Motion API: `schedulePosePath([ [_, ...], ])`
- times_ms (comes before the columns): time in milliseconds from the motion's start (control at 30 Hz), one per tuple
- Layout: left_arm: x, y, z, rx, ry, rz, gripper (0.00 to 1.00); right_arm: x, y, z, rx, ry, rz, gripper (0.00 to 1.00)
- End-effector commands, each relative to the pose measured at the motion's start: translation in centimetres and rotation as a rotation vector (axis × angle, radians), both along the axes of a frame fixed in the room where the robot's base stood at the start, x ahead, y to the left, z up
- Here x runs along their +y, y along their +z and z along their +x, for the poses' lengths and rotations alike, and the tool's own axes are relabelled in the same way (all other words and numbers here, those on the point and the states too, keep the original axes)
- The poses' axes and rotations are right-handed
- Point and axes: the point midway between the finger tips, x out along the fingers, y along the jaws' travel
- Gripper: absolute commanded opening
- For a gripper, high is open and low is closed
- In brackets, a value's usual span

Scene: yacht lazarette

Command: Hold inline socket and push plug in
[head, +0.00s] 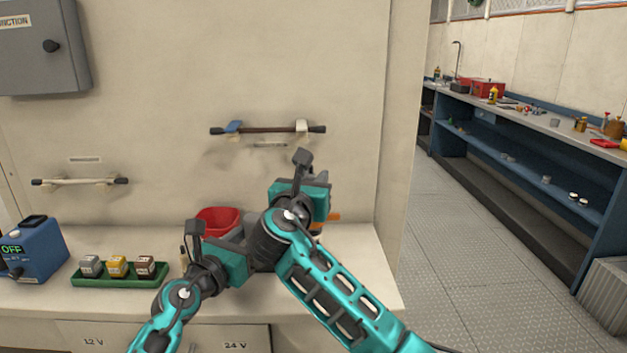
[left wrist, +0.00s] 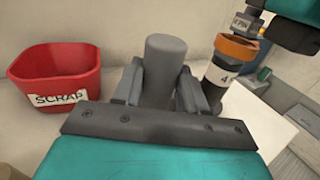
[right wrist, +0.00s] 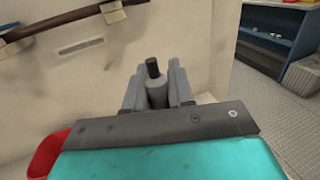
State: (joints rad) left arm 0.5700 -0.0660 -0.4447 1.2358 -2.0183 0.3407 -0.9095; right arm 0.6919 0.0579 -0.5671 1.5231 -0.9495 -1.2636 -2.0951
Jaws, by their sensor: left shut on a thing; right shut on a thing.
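My left gripper (left wrist: 160,85) is shut on a grey cylinder (left wrist: 167,65), apparently the inline socket's body. Close to its right finger is a part with an orange collar (left wrist: 237,47) and a white label reading 4; the join with the grey cylinder is hidden. The collar also shows in the head view (head: 327,217). My right gripper (right wrist: 157,90) is shut on the grey plug (right wrist: 156,92), which has a black tip. In the left wrist view the plug (left wrist: 247,20), labelled PIN, is just above the orange collar, roughly in line. I cannot tell whether they touch.
A red scrap bin (head: 213,218) stands on the bench behind my left gripper. A green tray (head: 120,275) of small blocks and a blue box (head: 34,248) reading OFF are at left. Wall rails (head: 268,130) are behind my right gripper. The bench's right end (head: 375,280) is bare.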

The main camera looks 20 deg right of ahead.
Motion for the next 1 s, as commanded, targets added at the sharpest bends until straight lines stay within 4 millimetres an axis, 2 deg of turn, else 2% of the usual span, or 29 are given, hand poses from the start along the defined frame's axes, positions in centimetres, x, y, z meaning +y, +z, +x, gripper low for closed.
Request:
schedulePosePath([
  [533, 0.0, -0.1, 0.0, 0.001, 0.000, 0.002, 0.00, 0.0, 0.0, 0.0, 0.000, 0.000, 0.000, 0.00],
  [1000, 0.0, -0.1, 0.0, 0.001, 0.000, 0.002, 0.00, 0.0, -1.2, 0.0, 0.001, 0.001, 0.000, 0.00],
])
